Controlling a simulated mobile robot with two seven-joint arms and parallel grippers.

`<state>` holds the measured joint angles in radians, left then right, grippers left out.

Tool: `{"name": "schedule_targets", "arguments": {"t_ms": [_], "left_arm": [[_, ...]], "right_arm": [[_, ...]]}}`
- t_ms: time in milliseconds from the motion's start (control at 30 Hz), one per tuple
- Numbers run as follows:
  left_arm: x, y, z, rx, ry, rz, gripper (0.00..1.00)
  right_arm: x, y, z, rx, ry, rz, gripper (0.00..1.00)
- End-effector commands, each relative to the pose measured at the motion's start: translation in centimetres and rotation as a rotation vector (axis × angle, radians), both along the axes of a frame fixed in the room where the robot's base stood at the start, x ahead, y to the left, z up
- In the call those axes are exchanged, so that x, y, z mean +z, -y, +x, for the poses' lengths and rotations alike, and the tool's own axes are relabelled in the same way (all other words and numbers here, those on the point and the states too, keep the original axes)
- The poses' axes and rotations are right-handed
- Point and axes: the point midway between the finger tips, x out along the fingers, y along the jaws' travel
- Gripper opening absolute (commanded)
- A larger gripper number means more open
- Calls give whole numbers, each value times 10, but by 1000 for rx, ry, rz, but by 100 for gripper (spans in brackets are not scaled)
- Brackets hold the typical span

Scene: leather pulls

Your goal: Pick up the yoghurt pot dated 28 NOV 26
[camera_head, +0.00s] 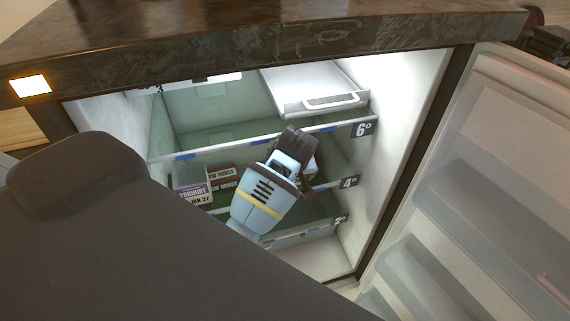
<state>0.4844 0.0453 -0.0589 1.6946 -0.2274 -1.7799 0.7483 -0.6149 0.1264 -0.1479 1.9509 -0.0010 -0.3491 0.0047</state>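A yoghurt pot (192,190) with a purple and white label stands on the middle fridge shelf, at the left. Its label reads "YOGHURT" and ends in "JAN 27"; the day is not clear. No label reading 28 NOV 26 is visible. One light blue arm end with a black gripper (297,143) is inside the fridge, right of the pot and apart from it. It comes from behind a large dark grey shape at lower left, so I take it as my left. Its fingertips are hidden, so its opening and any hold do not show. My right gripper is out of view.
Mince packs (222,185) are stacked right of the pot. Shelf edges carry tags 6° (363,129), 4° (348,182) and 2°. A white drawer (310,88) is above. The fridge door (480,190) stands open at right. A dark worktop (260,40) overhangs.

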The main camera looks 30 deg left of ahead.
Motion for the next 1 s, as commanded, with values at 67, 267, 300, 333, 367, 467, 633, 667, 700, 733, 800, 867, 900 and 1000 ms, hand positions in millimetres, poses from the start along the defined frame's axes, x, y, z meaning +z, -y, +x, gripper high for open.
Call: {"name": "schedule_targets", "arguments": {"t_ms": [67, 267, 300, 333, 367, 467, 633, 667, 700, 733, 800, 867, 900, 1000], "left_arm": [[0, 0, 0, 0, 0, 0, 100], [0, 0, 0, 0, 0, 0, 79], [0, 0, 0, 0, -1, -1, 74], [0, 0, 0, 0, 0, 0, 70], [0, 0, 0, 0, -1, -1, 66], [0, 0, 0, 0, 0, 0, 53], [1, 0, 1, 1, 2, 0, 43], [1, 0, 1, 1, 2, 0, 43], [1, 0, 0, 1, 2, 1, 43], [1, 0, 0, 1, 2, 0, 43], [1, 0, 1, 1, 2, 1, 43], [1, -1, 1, 0, 2, 1, 43], [2, -1, 1, 0, 2, 1, 43], [4, -1, 2, 0, 2, 1, 43]], "right_arm": [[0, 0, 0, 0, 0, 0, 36], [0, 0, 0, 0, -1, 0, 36], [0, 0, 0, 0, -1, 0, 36], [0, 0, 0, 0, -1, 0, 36], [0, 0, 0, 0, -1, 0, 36], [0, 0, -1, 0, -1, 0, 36], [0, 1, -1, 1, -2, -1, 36], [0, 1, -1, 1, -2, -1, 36], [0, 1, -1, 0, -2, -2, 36], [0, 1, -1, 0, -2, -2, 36], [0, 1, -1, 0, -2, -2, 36], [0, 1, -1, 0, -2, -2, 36], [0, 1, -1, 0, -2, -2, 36], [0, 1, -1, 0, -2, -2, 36]]}}
